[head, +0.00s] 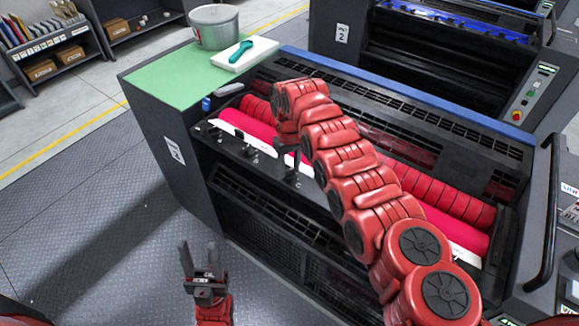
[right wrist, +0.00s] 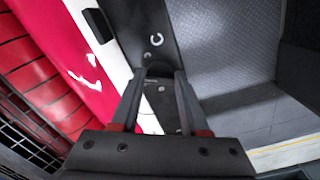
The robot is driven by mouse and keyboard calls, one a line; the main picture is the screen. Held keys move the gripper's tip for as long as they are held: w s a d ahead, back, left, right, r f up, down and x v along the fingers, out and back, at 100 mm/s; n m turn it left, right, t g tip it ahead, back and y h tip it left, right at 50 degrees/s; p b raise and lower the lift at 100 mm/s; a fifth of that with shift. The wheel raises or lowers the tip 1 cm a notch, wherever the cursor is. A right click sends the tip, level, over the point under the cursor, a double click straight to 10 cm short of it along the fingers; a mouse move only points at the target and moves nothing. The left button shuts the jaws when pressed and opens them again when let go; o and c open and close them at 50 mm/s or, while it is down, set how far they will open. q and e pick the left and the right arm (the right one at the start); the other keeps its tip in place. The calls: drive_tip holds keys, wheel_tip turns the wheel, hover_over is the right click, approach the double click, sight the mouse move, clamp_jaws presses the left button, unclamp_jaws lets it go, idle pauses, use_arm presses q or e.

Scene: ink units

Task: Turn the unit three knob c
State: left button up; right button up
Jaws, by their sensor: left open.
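The near ink unit (head: 300,235) is a dark machine with red rollers; its side label is too small to read surely. Small black knobs (head: 250,151) line its front ledge. My left gripper (head: 200,262) is open and empty above the floor.
A green top (head: 165,78) holds a grey bucket (head: 213,27) and a white board (head: 262,50) with a teal tool. Another unit labelled 2 (head: 342,33) stands behind. Shelves (head: 50,45) are at the far left. The floor at left is clear.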

clamp_jaws()
drive_tip(key=shift+f+m+b, duration=0.2)
drive_tip(key=shift+m+b, duration=0.5)
drive_tip(key=shift+b, duration=0.15)
drive_tip(key=m+b, duration=0.4)
drive_tip(key=shift+a+f+b, duration=0.1)
drive_tip(key=shift+b, duration=0.3)
drive_tip(key=shift+r+m+b, duration=0.15)
drive_tip(key=shift+m+b, duration=0.75)
drive_tip(key=shift+m, duration=0.25)
drive_tip(key=shift+r+m+b, duration=0.1)
drive_tip(key=shift+m+b, duration=0.8)
drive_tip(key=shift+m, duration=0.25)
drive_tip(key=o, duration=0.8)
unclamp_jaws()
